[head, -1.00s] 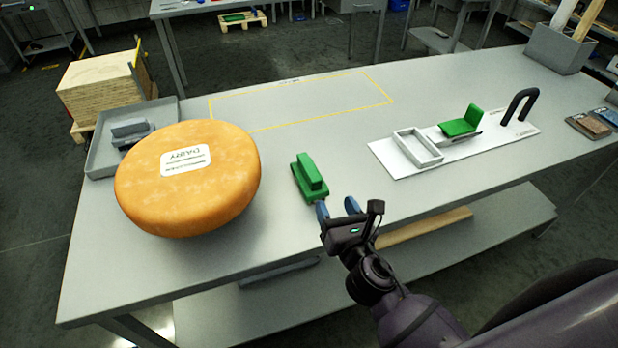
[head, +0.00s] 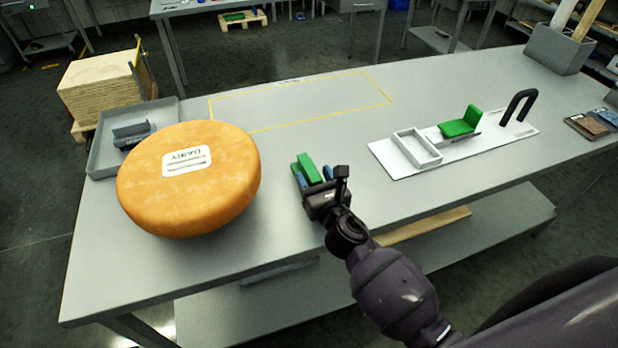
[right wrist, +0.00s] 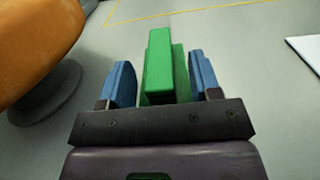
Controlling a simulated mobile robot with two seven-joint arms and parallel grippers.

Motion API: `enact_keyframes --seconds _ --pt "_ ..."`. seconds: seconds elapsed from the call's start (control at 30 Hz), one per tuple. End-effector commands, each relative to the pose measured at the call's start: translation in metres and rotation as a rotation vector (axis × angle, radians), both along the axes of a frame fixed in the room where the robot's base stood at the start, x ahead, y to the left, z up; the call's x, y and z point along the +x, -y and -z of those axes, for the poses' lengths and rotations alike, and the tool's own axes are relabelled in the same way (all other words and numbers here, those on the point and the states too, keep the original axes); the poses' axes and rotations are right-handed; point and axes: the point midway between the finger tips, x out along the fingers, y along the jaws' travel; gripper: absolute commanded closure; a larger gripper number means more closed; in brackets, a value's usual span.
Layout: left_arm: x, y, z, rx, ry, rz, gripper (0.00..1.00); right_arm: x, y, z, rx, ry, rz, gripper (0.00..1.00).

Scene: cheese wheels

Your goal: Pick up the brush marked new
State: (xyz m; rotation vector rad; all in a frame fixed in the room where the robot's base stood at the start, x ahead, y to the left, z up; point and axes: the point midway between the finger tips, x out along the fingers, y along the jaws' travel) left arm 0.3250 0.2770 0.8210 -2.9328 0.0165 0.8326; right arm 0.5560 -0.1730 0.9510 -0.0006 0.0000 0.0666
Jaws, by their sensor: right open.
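A green brush (head: 308,168) with a raised block handle lies on the grey table, right of the cheese wheel. No "new" marking can be read on it. My right gripper (head: 314,177) is open, its blue fingers on either side of the green handle. In the right wrist view the green handle (right wrist: 160,68) stands between the fingers, with a gap on both sides. A grey brush (head: 131,135) lies in a grey tray (head: 96,165) at the left. My left gripper is not in view.
A big orange cheese wheel (head: 190,205) stands close on the left. A white board (head: 400,165) with a white frame, a green piece (head: 461,122) and a black handle (head: 519,105) lies right. A yellow-outlined area (head: 300,100) behind is empty.

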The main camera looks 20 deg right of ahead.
Motion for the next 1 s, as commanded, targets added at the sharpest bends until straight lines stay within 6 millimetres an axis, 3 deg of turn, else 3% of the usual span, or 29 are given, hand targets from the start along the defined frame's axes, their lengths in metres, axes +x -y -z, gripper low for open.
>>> enact_keyframes --seconds 0.13,0.4,0.8,1.0 --pt "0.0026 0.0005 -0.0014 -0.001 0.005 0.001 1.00 0.0139 -0.0013 0.0000 0.001 0.000 0.000 0.43" --pt "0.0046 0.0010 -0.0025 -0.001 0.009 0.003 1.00 0.0164 -0.0015 0.0002 0.001 0.000 -0.001 0.43" --pt "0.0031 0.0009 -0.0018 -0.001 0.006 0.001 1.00 0.0161 -0.0014 0.0002 0.001 0.000 0.000 1.00" --pt "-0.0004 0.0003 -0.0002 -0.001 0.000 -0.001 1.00 0.0162 -0.0015 -0.0006 0.001 0.001 -0.001 1.00"
